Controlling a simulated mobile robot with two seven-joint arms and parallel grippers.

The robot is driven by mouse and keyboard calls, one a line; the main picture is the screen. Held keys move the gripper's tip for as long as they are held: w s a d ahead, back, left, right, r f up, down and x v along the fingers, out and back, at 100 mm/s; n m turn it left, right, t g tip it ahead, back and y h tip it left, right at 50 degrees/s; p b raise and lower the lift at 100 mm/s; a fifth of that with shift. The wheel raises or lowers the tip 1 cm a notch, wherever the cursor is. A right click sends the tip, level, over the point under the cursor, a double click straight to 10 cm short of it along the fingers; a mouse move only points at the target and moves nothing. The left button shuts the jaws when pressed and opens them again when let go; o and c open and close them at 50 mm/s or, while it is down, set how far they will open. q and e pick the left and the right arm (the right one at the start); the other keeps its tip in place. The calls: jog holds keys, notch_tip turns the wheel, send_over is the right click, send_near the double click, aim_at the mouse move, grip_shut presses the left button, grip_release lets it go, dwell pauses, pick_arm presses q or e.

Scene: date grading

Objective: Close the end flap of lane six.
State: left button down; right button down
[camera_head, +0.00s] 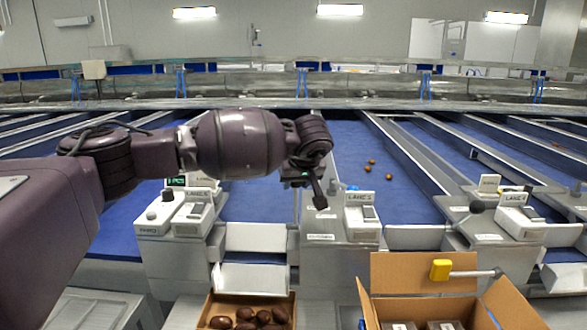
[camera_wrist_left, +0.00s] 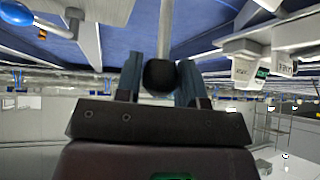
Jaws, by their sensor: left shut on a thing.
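My left gripper (camera_head: 317,190) reaches in from the left above the consoles at the lane ends. In the left wrist view its two fingers (camera_wrist_left: 160,85) are shut on a round black knob (camera_wrist_left: 158,75) at the end of a pale rod (camera_wrist_left: 166,30). In the head view the gripper hides this knob. Pale end-flap panels (camera_head: 255,238) span the gap between two consoles, with a sloping lower panel (camera_head: 250,278) in front. My right gripper is not in view.
A carton of dark dates (camera_head: 207,316) stands below the panels. Consoles (camera_head: 165,255) flank the lanes. Several dates (camera_head: 367,169) lie on the blue belt (camera_head: 345,145).

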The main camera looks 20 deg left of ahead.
pick_arm(q)
jog(key=s+d+f+t+p, duration=0.1)
jog(key=s+d+f+p, duration=0.1)
jog(key=s, duration=0.5)
jog(key=shift+s+f, duration=0.2)
jog(key=shift+s, duration=0.2)
jog(key=shift+d, duration=0.1)
jog(key=shift+f, duration=0.1)
jog(key=c, duration=1.2)
grip_release()
jog(key=o, duration=0.4)
jog(key=shift+s, duration=0.1)
jog(key=shift+o, duration=0.2)
